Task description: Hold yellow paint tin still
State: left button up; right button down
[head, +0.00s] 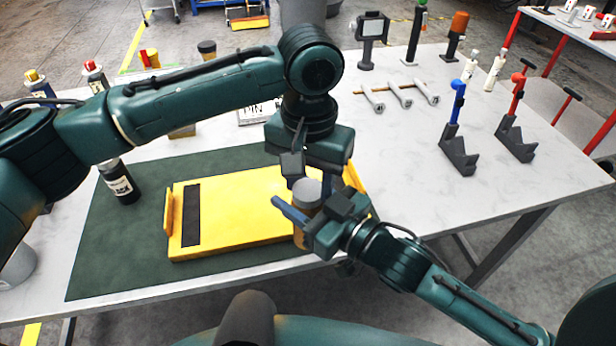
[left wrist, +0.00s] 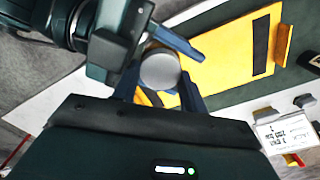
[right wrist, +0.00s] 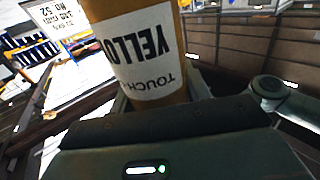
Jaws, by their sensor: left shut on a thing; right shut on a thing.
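The yellow paint tin (head: 307,194) has a grey lid and stands upright between my two grippers near the front edge of the table. Its lid (left wrist: 160,70) shows from above in the left wrist view. Its yellow side with a white label reading "YELLOW" and "TOUCH", upside down (right wrist: 146,50), fills the middle of the right wrist view. My left gripper (head: 310,182) comes down from above and is shut on the tin. My right gripper (head: 304,214) reaches in from the right and is shut on it lower down. Whether the tin's base touches anything is hidden.
A black bottle (head: 120,182) stands at the left. Blue and red clamp-like stands (head: 457,150) (head: 516,138) and several silver-headed tools (head: 405,96) are at the back right.

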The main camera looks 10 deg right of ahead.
pick_arm(q)
jog(key=shift+m, duration=0.4)
jog(key=o, duration=0.9)
jog(key=shift+c, duration=0.2)
jog(key=shift+o, duration=0.3)
jog(key=shift+d, duration=0.1)
jog(key=shift+s+d, duration=0.1)
jog(key=shift+s, duration=0.05)
jog(key=shift+r, duration=0.1)
notch_tip(320, 180, up, 4)
jog(key=shift+r, duration=0.25)
